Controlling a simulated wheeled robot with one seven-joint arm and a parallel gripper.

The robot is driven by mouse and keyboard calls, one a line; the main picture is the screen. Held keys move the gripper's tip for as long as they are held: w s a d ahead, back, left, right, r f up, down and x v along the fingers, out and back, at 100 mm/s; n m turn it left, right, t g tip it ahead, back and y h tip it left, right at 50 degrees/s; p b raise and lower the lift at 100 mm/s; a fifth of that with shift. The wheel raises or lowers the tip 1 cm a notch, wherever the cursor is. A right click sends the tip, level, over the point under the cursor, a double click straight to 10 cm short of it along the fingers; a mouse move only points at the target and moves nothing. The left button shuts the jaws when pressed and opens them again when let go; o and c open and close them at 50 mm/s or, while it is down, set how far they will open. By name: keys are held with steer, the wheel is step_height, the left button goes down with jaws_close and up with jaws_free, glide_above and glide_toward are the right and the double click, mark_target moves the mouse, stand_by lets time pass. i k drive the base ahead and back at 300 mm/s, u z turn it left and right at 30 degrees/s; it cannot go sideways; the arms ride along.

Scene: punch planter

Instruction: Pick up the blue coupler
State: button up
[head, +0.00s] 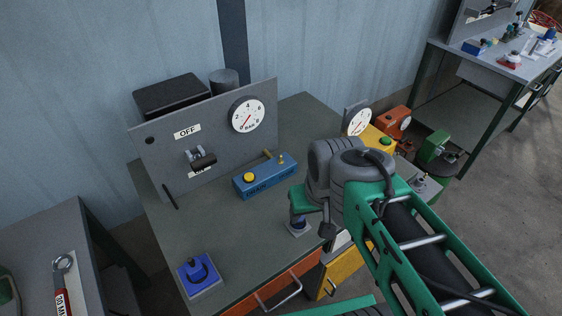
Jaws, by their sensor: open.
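A small dark-blue piece (298,222), which looks like a blue coupler, stands upright on a pale square plate near the front right of the workbench (225,235). My gripper (311,220) points down right at it, with a dark finger on the piece's right side. The gripper is open; its other finger and any contact with the piece are hard to make out. Another blue fitting (198,268) sits on a blue square base at the bench's front left, away from my gripper.
A grey upright panel (215,130) with a gauge, an OFF label and a lever stands on the bench. A blue box (265,176) with a yellow button sits before it. Yellow and orange units (393,121) stand to the right. A wrench (62,280) lies on the left table.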

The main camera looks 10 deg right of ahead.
mark_target(300, 225)
steer(key=u, duration=3.45)
steer(key=k, duration=0.55)
steer(key=z, duration=0.05)
